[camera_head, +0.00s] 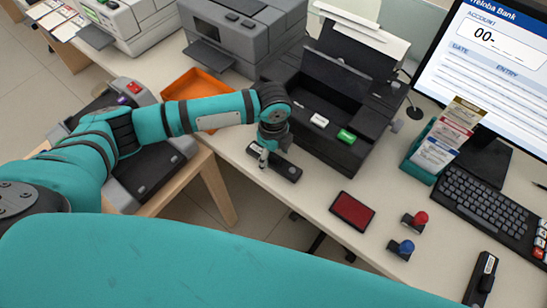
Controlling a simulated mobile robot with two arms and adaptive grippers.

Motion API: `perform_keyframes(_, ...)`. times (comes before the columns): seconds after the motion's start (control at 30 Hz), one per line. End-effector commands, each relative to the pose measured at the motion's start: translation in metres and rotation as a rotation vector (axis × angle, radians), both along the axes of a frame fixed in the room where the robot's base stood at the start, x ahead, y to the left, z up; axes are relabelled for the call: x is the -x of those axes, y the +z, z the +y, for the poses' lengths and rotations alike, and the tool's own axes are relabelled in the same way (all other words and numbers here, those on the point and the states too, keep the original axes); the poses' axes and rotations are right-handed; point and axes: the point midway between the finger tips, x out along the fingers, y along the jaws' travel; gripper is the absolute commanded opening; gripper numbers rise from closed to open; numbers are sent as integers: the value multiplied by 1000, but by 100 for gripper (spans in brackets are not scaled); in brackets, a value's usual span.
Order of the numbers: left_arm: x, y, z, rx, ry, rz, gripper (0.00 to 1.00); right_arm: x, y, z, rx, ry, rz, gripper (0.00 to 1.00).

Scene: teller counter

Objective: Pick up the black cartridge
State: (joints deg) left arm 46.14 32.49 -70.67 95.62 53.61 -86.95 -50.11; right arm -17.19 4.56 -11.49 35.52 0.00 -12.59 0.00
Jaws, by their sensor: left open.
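The black cartridge (287,170) is a long, dark piece with a pale label near its left end. It lies on the counter in front of the open black printer (330,120). My left gripper (266,158) reaches in from the left and points down over the cartridge's left half, hiding part of it. Its jaws are open; I cannot tell whether a fingertip touches the cartridge. My right gripper is not in view.
The printer has a raised lid, and a white and a green button. An orange tray (186,84) lies behind my left arm. A red ink pad (352,211), red stamp (418,219), blue stamp (404,247) and keyboard (484,212) stand right. The counter's front edge is close.

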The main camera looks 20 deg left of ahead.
Motion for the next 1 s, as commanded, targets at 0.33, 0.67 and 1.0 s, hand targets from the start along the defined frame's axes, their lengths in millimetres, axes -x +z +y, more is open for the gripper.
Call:
perform_keyframes(0.33,0,-16,-1,1,-3,-2,65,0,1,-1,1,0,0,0)
perform_keyframes(0.67,0,-15,-1,1,-2,-2,27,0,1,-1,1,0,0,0)
perform_keyframes(1.0,-1,-15,-1,1,-2,-2,4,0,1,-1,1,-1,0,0)
